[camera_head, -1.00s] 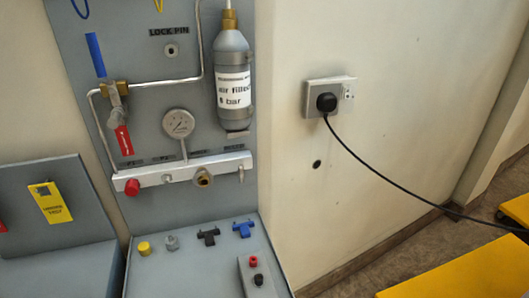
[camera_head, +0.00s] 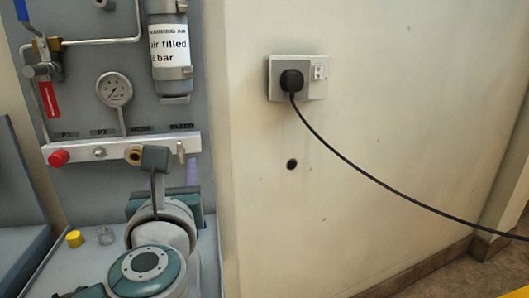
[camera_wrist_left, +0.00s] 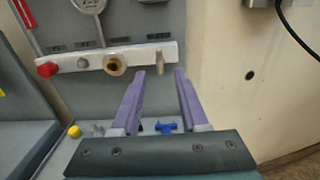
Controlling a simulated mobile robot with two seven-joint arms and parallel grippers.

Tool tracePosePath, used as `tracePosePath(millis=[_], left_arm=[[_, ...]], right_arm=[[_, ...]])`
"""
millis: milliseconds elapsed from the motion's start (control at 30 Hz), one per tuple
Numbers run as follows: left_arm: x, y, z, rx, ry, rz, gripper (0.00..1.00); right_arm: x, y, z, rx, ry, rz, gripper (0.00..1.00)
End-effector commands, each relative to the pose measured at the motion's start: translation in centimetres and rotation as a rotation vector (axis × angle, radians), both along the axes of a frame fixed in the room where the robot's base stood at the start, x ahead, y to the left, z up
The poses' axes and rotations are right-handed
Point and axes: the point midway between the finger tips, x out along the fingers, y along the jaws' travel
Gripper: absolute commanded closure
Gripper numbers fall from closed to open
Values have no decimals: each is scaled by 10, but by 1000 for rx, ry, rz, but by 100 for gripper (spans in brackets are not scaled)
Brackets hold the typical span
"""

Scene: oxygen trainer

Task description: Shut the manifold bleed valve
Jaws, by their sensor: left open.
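The manifold (camera_head: 115,150) is a pale bar across the grey panel. The bleed valve (camera_head: 181,150) is a small metal lever at its right end, under the BLEED label, and stands about vertical. It also shows in the left wrist view (camera_wrist_left: 159,60), between and just beyond the fingertips. My left gripper (camera_wrist_left: 160,72) is open, its two purple fingers pointing at the manifold with nothing held. In the head view its wrist is below the valve and one purple finger shows; the other is hidden. I cannot tell the exact gap to the lever. My right gripper is not in view.
On the manifold are a red cap (camera_head: 59,158) and a brass fitting (camera_wrist_left: 114,64) left of the valve. A gauge (camera_head: 114,90) and air cylinder (camera_head: 168,45) are above. A yellow cap (camera_head: 74,239) and a blue part (camera_wrist_left: 166,127) sit on the shelf. A plugged-in cable (camera_head: 370,180) hangs right.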

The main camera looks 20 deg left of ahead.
Motion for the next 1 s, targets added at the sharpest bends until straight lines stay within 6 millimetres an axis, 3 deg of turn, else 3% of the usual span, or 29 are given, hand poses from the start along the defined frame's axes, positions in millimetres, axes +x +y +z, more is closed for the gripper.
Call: tracePosePath(millis=[200, 400, 800, 1000], left_arm=[[38, 23, 0, 7, -2, -1, 56], [61, 37, 0, 5, 0, -2, 56], [69, 42, 1, 4, 0, -3, 56], [69, 42, 1, 4, 0, -3, 79]], right_arm=[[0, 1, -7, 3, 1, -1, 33], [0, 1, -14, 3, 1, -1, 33], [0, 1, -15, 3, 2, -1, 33], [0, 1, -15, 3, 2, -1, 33]])
